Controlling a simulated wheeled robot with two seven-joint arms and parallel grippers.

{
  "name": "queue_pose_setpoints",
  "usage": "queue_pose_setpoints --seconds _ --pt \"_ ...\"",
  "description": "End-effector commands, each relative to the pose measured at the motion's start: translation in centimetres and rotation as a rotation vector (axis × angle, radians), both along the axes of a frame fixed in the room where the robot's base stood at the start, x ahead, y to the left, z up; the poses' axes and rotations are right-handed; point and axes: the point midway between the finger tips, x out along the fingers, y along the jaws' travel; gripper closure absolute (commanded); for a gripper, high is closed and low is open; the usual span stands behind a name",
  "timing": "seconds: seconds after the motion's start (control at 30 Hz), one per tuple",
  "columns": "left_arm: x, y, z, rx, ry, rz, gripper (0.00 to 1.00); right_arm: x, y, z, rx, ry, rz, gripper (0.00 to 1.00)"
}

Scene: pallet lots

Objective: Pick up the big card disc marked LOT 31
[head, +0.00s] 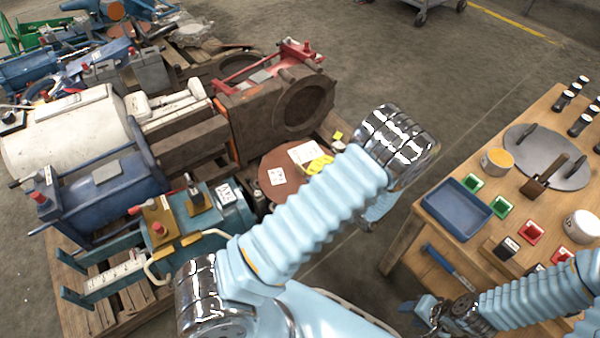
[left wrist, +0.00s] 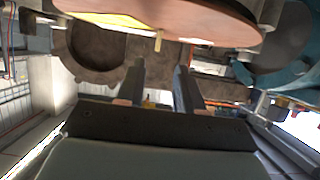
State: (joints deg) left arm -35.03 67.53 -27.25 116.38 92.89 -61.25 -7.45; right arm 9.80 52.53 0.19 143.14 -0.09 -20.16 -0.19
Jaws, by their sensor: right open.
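A big reddish-brown disc (head: 285,185) lies among the pallet goods in the head view, partly covered by my left arm. It bears a small white label, and a white sheet and a yellow tag show at its upper right; the print is too small to read. In the left wrist view the disc (left wrist: 170,16) spans the top of the picture, above and beyond my left gripper (left wrist: 160,72). The left fingers are apart with nothing between them. My right gripper (head: 440,314) is open, low beside the table.
A pallet (head: 95,315) is crowded with a teal machine (head: 205,220), a blue cylinder (head: 105,185) and a brown block (head: 275,105) around the disc. A wooden table (head: 425,225) at right holds a blue tray (head: 452,208) and small containers. Bare floor lies between.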

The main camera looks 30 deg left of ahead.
Motion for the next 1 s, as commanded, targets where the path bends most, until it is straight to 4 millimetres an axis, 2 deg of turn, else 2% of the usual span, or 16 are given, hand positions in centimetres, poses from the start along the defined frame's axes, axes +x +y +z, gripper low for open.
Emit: queue_pose_setpoints --seconds 0.1,0.27,0.57,0.77,0.8,1.0 --pt "0.5 1.2 -0.6 -0.001 0.0 0.0 0.64 0.0 0.0 -0.2 0.001 0.001 0.0 0.57" --pt "0.9 2.0 -0.9 -0.001 0.0 -0.001 0.64 0.0 0.1 -0.4 0.001 0.001 0.0 0.57" --pt "2.8 5.7 -2.2 -0.001 0.001 0.0 0.64 0.0 0.1 -1.1 0.003 0.002 0.002 0.57" --pt "3.0 5.9 -2.2 -0.002 0.0 -0.002 0.64 0.0 0.1 -1.0 0.003 0.002 0.002 0.57" --pt "3.0 5.9 -2.3 -0.002 0.0 -0.002 0.65 0.0 0.1 -1.0 0.003 0.002 0.002 0.57" --pt "2.9 5.9 -2.3 -0.002 0.001 -0.002 0.96 0.0 0.1 -1.0 0.003 0.002 0.002 0.57"
